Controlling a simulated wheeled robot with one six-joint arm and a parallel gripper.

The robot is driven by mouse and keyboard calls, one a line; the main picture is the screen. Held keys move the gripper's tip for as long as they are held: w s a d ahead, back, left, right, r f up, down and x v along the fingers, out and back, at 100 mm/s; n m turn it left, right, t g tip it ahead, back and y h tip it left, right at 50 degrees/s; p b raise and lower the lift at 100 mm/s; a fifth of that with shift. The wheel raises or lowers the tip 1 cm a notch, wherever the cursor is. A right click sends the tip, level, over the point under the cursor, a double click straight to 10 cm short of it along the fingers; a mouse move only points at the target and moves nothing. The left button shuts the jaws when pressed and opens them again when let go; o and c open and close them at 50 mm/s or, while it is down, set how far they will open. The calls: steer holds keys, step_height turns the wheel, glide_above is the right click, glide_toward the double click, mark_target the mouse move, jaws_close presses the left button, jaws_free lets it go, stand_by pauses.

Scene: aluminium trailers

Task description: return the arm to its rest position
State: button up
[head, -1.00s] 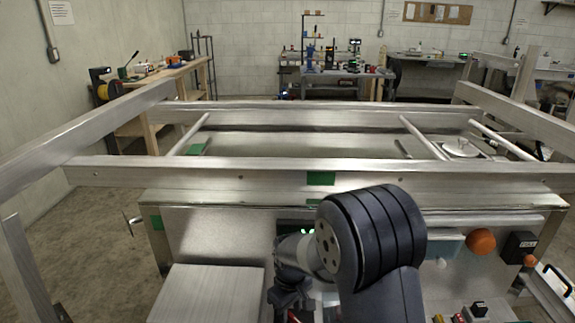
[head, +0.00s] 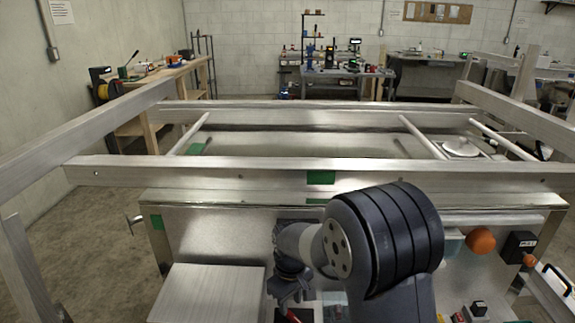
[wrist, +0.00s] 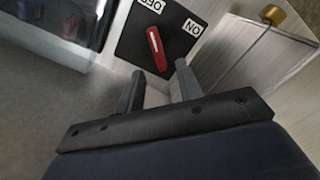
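My gripper (wrist: 160,88) shows in the wrist view with its two grey fingers apart and nothing between them. Just beyond the fingertips is a black switch plate with a red lever (wrist: 157,48) and the labels ON and OFF. I cannot tell whether the fingers touch the plate. In the head view my dark arm joint stands at the lower centre, and the gripper fingers are hidden or too small to tell.
An aluminium trailer frame (head: 240,175) spans the view, with a metal panel (head: 215,230) below it. An orange knob (head: 481,241) and a black box (head: 518,246) sit at the right. A brass knob (wrist: 273,14) shows in the wrist view.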

mark_target(291, 314)
step_height(291, 314, up, 7)
step_height(291, 314, down, 11)
steer(key=shift+f, duration=0.1)
steer(key=m, duration=0.4)
steer(key=m+p, duration=0.1)
steer(key=m, duration=0.1)
steer(key=shift+w+d+m, duration=0.15)
steer(key=shift+d+m, duration=0.15)
steer(key=shift+m, duration=0.1)
